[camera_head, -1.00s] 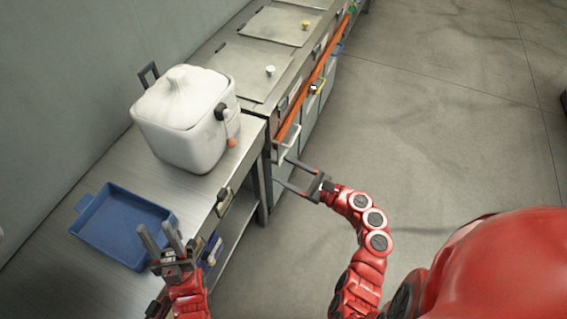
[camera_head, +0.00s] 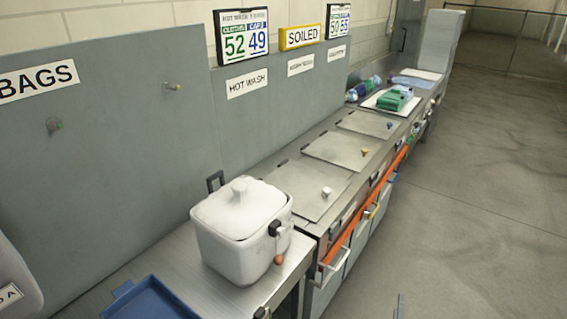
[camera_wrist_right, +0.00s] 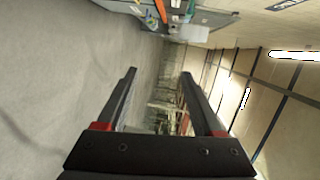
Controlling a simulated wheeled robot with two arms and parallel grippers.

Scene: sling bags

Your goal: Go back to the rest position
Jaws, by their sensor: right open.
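My right gripper (camera_wrist_right: 158,74) is open and empty in the right wrist view, with a clear gap between its two dark fingers. In the head view only a thin dark sliver that looks like its tip (camera_head: 399,306) shows at the bottom edge, over the floor and right of the counter. My left gripper is outside the head view. A white lidded pot (camera_head: 243,232) stands upright on the metal counter (camera_head: 188,256), apart from the right gripper. A blue tray (camera_head: 148,302) is cut off at the bottom edge.
Lidded counter sections (camera_head: 340,150) run back behind the pot, with an orange rail (camera_head: 377,188) along their front. A green item (camera_head: 394,98) lies on a white tray farther back. A signed wall panel (camera_head: 110,130) stands behind. The floor (camera_head: 480,200) at right is clear.

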